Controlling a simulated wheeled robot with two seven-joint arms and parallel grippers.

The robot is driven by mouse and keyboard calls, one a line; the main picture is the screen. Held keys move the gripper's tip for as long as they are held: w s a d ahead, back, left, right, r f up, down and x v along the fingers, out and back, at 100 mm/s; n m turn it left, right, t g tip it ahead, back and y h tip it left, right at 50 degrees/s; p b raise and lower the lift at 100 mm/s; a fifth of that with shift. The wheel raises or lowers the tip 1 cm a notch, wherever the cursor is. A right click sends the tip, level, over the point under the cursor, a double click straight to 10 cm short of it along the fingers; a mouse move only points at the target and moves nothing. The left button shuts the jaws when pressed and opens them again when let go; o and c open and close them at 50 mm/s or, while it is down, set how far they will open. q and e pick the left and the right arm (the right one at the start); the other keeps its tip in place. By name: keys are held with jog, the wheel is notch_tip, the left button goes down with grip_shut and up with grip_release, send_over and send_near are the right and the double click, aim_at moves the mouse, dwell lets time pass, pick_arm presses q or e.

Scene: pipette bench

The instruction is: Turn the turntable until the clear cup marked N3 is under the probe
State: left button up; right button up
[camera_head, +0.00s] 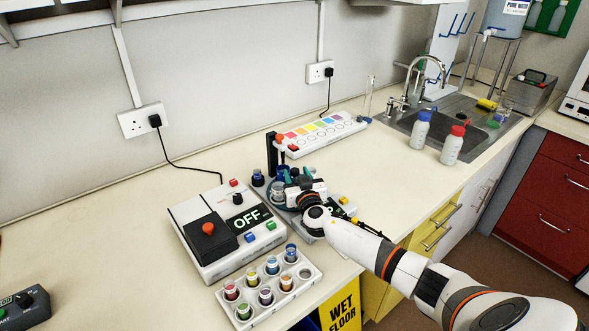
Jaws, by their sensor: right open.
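The turntable (274,197) is a round teal disc in the middle of the bench, with small cups around it. My right gripper (288,180) is over the turntable, reaching in from the right, and hides much of it. Its jaws are open; I cannot tell whether they touch a cup or the disc. A black upright stand (272,155) with a red-topped probe (281,143) rises behind the turntable. A dark-capped cup (257,178) shows at the left side. The markings are too small to read, so I cannot tell which cup is N3. My left gripper is not in view.
A white box reading OFF (190,212) with a red knob is left of the turntable. A white rack of coloured vials (262,310) stands in front. A colour-strip panel (335,136) is behind. Two bottles (421,130) stand near the sink. The bench at left is mostly clear.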

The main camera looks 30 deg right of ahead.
jog(key=shift+x, duration=1.35)
grip_shut()
